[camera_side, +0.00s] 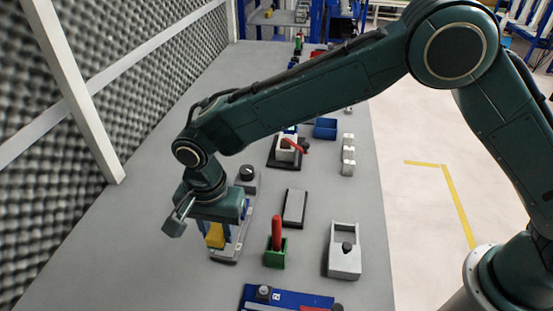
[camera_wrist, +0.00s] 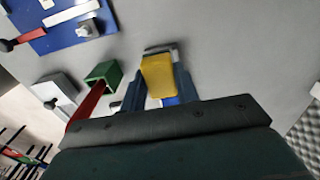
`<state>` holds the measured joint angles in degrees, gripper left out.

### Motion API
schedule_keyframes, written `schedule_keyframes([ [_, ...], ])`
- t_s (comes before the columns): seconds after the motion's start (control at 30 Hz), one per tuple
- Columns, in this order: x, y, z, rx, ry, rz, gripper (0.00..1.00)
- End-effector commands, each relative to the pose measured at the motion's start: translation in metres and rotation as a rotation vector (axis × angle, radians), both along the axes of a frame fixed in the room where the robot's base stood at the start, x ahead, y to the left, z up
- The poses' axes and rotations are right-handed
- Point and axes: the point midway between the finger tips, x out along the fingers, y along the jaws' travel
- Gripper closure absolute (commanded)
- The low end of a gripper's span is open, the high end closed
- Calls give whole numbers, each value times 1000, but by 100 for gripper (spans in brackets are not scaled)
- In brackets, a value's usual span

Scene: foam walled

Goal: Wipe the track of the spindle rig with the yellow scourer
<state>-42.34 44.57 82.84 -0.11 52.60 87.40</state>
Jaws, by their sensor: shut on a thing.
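The yellow scourer (camera_side: 215,236) is held between the fingers of my gripper (camera_side: 214,231), which points down. In the wrist view the scourer (camera_wrist: 158,77) fills the gap between the blue fingers of my gripper (camera_wrist: 159,88). A long grey rig (camera_side: 238,243) with a blue strip, which looks like the spindle rig, lies right beneath and beside the scourer. My gripper hides much of it. In the wrist view only its grey end (camera_wrist: 160,49) and a bit of blue show. I cannot tell whether the scourer touches the track.
A green block (camera_side: 275,258) with an upright red handle (camera_side: 276,232) stands close right of the rig. A dark-edged grey pad (camera_side: 294,207), a grey box with a black knob (camera_side: 345,262) and a blue board (camera_side: 315,300) are nearby. A foam wall (camera_side: 140,120) bounds the left.

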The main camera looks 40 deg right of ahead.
Motion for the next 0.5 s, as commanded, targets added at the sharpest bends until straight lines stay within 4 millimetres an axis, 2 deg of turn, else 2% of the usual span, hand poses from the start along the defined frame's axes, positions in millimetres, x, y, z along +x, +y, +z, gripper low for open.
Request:
schedule_keyframes([
  [0.23,0,0,3,1,-1,0,88],
  [0.5,0,0,20,1,-1,0,88],
])
